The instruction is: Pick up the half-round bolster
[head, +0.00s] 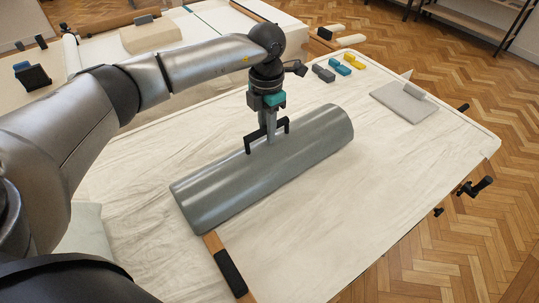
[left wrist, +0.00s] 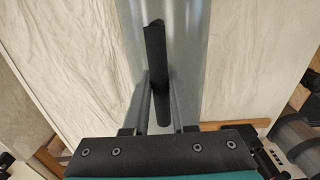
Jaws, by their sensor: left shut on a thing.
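The half-round bolster (head: 305,143) is a long grey half-cylinder lying diagonally over the pale cloth-covered table, its rounded side up. My left gripper (head: 268,139) points down at the middle of its top and is shut on it at a dark handle or strap. In the left wrist view the grey bolster (left wrist: 188,55) runs away between the gripper's fingers (left wrist: 153,108), with the black strip (left wrist: 155,65) between them. I cannot tell whether the bolster is clear of the cloth. My right gripper is not in view.
The pale table (head: 375,170) has free room to the right of the bolster. A grey board (head: 404,102) lies at the back right. Small yellow (head: 354,60), teal (head: 340,68) and grey (head: 323,74) blocks lie at the back. Dark clamps (head: 475,187) stick out at the right edge.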

